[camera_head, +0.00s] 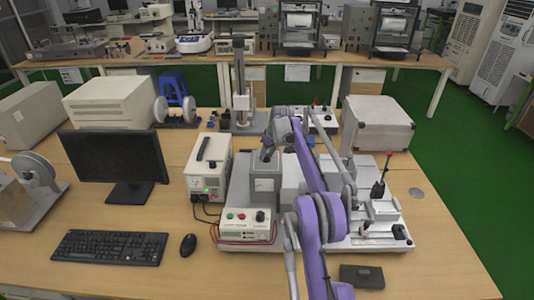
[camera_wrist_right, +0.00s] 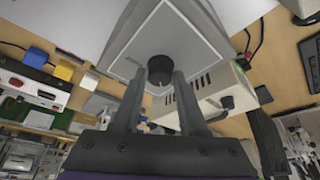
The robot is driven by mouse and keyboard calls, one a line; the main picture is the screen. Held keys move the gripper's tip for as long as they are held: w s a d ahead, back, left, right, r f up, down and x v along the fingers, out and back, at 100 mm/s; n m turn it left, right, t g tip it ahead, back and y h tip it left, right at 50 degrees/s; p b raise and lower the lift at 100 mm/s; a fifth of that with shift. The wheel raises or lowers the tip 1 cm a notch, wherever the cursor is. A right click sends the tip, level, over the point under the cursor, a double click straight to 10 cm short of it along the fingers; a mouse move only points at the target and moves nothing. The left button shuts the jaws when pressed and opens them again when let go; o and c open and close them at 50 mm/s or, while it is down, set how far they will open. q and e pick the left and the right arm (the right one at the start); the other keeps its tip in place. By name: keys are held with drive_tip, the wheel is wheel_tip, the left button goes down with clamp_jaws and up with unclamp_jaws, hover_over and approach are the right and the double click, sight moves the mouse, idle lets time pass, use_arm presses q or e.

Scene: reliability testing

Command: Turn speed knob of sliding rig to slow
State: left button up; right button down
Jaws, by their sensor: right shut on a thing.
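The sliding rig has a pale base plate (camera_head: 340,243) on the front table, carrying a grey box (camera_head: 266,185) and lever parts on the right. In the right wrist view, the round black speed knob (camera_wrist_right: 160,68) sits on the grey box's light panel (camera_wrist_right: 181,48). My right gripper (camera_head: 268,147) is at the top of the grey box. In the right wrist view its two fingers (camera_wrist_right: 162,77) are shut on the knob, one on each side. The knob's pointer and markings cannot be read. The head view does not show the knob clearly. My left gripper is not in view.
A control box (camera_head: 245,231) with coloured buttons and another black knob (camera_head: 260,216) stands in front of the grey box. A white power unit (camera_head: 207,171) stands left of it. A monitor (camera_head: 117,160), keyboard (camera_head: 108,247) and mouse (camera_head: 188,244) occupy the left.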

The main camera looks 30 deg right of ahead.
drive_tip(key=shift+d+n+y, duration=0.1)
drive_tip(key=shift+n+y, duration=0.2)
drive_tip(key=shift+n, duration=0.6)
drive_tip(key=shift+c, duration=2.2)
unclamp_jaws()
drive_tip(key=v, duration=1)
drive_tip(key=shift+r, duration=0.4)
drive_tip(key=shift+s, duration=0.15)
